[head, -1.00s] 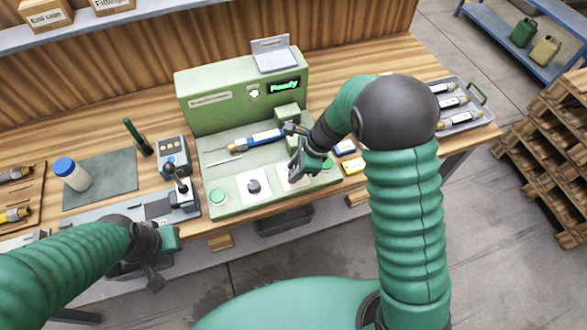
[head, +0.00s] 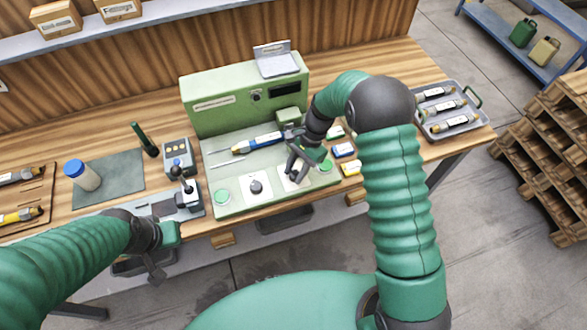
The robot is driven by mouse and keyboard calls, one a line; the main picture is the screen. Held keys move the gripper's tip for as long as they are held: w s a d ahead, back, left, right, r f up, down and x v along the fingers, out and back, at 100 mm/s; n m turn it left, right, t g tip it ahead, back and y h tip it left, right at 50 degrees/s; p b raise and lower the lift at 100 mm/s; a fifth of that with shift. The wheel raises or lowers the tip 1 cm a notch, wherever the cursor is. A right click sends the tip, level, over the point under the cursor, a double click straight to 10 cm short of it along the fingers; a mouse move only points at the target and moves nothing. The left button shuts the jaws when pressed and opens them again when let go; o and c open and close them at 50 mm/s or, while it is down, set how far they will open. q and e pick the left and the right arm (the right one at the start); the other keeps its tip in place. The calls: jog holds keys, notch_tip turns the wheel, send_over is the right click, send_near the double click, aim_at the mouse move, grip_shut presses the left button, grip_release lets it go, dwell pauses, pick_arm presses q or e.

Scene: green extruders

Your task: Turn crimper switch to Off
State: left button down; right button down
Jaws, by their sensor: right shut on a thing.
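The green crimper (head: 225,108) stands at the back of the bench, and its small display (head: 284,89) is dark. Its base panel (head: 236,207) has two white plates near the front. A black knob (head: 256,187) shows on the left plate (head: 249,196). My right gripper (head: 294,173) is at the right white plate (head: 286,186), shut on the switch there, which its fingers mostly hide. The knob's exact angle cannot be seen. My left gripper (head: 154,268) hangs in front of the bench edge, away from the crimper; its jaw opening is unclear.
A blue tool (head: 262,142) lies on the panel. A green button (head: 222,196) is at its front left. Small colored boxes (head: 344,150) lie to the right, and a tray (head: 450,108) of cylinders stands beyond. A joystick box (head: 188,194) is left of the panel.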

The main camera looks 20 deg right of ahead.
jog(key=shift+w+d+n+g+h, duration=0.15)
jog(key=shift+n+g, duration=0.1)
jog(key=shift+n, duration=0.5)
jog(key=shift+w+d+n+g+h, duration=0.15)
jog(key=shift+n+g, duration=0.1)
jog(key=shift+n, duration=0.5)
jog(key=shift+p, duration=0.3)
jog(key=c, duration=1.4)
grip_release()
jog(key=o, duration=0.3)
jog(key=shift+f, duration=0.1)
jog(key=shift+w+d+r, duration=0.1)
jog(key=shift+r, duration=0.35)
jog(key=b+v, duration=0.1)
jog(key=v, duration=1.5)
jog(key=shift+w+d+f, duration=0.1)
jog(key=shift+w+d, duration=0.1)
